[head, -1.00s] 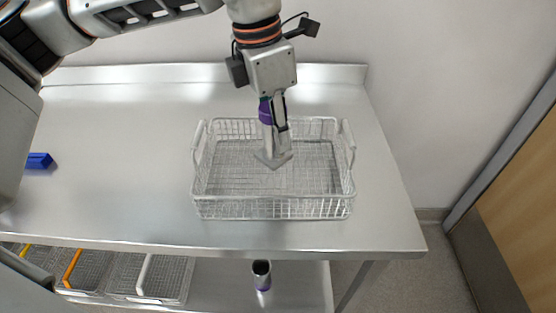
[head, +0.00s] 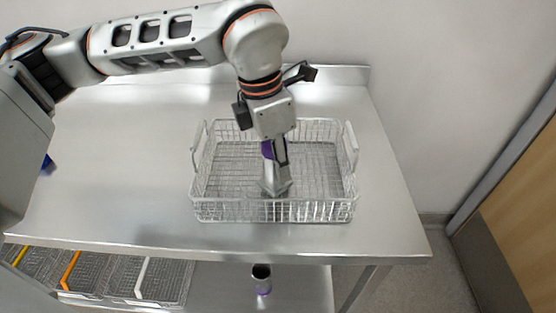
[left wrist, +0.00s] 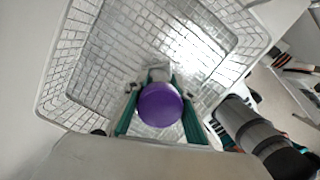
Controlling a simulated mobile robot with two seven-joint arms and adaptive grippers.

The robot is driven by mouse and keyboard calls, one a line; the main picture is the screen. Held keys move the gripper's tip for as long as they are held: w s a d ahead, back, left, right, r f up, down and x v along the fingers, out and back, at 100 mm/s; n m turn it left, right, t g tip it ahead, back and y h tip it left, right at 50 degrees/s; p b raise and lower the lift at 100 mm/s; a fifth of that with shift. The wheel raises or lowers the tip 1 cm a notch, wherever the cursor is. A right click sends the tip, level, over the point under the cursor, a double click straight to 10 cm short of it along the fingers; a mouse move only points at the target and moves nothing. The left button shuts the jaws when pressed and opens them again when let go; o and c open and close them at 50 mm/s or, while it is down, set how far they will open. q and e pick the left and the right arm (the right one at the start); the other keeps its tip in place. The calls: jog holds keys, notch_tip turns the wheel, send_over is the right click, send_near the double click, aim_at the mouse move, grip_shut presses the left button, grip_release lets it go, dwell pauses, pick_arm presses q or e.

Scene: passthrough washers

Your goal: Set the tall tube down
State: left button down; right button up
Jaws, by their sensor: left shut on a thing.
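The tall tube shows in the left wrist view as a round purple top (left wrist: 160,104) between green-edged fingers. In the head view a purple band of it (head: 267,150) shows beside the fingers, with a grey flared base (head: 275,187) below. My left gripper (head: 275,157) is shut on the tube and points down inside the wire basket (head: 274,211). The tube looks roughly upright, its base low in the basket near the front wall. I cannot tell whether the base touches the basket floor. My right gripper is not in view.
The basket is otherwise empty and stands on a steel table (head: 120,190) with a raised back edge. A blue object (head: 47,165) is partly hidden at the left. A purple-banded cup (head: 262,279) and several wire baskets (head: 105,275) are on the lower shelf.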

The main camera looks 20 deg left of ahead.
pick_arm(q)
jog(key=c, duration=1.7)
grip_release()
jog(key=shift+f, duration=0.1)
jog(key=shift+r, duration=0.5)
jog(key=r, duration=0.3)
jog(key=r+p, duration=0.1)
jog(key=r, duration=0.2)
jog(key=s+a+r, duration=0.1)
jog(key=r, duration=0.3)
jog(key=shift+a+r, duration=0.1)
jog(key=shift+r+p, duration=0.3)
jog(key=shift+r, duration=0.05)
jog(key=shift+s+a+r, duration=0.1)
jog(key=shift+r, duration=0.05)
